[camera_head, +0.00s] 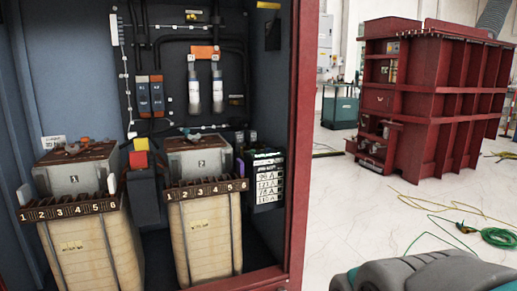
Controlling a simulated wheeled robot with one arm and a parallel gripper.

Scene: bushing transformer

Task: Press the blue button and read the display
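A black box (265,178) stands at the right inside the open red cabinet, beside the right transformer unit. Its front carries several white strips with current values in amperes, one of which looks like 78 A. I cannot tell whether these are a lit display or printed labels. A small purple-blue piece (240,168) shows at the box's left edge, too small to identify as a button. Two dark switches with blue-grey faces (150,95) are mounted on the back panel. No blue button can be clearly made out. My gripper is not in view.
Two cream transformer units with numbered terminal strips, left (88,250) and right (205,235), fill the cabinet floor. The red cabinet post (300,150) bounds the opening. A large red ribbed tank (440,95) stands behind right. A green cable coil (500,237) lies on the white floor.

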